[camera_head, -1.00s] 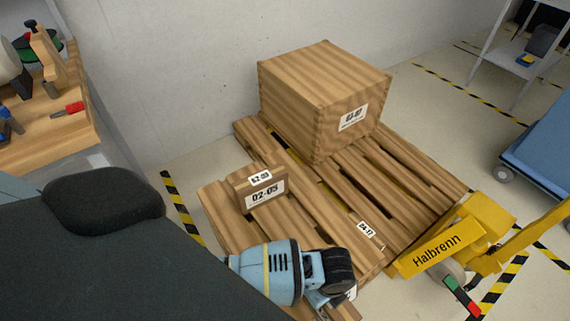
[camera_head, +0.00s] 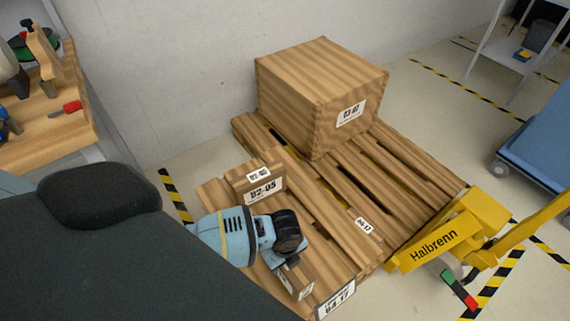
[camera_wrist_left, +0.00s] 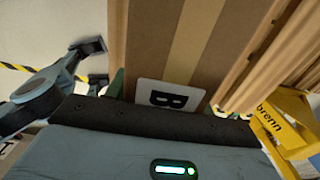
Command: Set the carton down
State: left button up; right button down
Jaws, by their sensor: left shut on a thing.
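My left gripper (camera_head: 284,256) is over the near left part of the slatted wooden pallet. It is shut on a small brown carton (camera_head: 302,271), mostly hidden under the gripper. In the left wrist view the held carton (camera_wrist_left: 150,45) fills the middle, with a lighter tape stripe and a white label marked B. I cannot tell whether its underside touches the pallet (camera_head: 412,185). My right gripper (camera_wrist_left: 95,65) shows at the left of the wrist view, its dark fingers apart and empty; the head view does not show it.
A small box marked 02-05 (camera_head: 262,192) sits just behind the held carton. A large crate (camera_head: 310,95) stands at the pallet's back. A yellow pallet jack (camera_head: 450,240) is at the right, a workbench (camera_head: 45,135) at the left. The pallet's middle slats are bare.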

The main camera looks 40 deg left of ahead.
pick_arm(q)
notch_tip(320, 180, down, 3)
jog(key=shift+f+b, duration=0.15)
jog(key=shift+b, duration=0.25)
jog(key=shift+w, duration=0.1)
jog(key=shift+f, duration=0.2)
jog(key=o, duration=1.5)
notch_tip(320, 180, up, 11)
jog(key=p, duration=0.2)
jog(key=shift+p, duration=0.35)
jog(key=shift+r, duration=0.6)
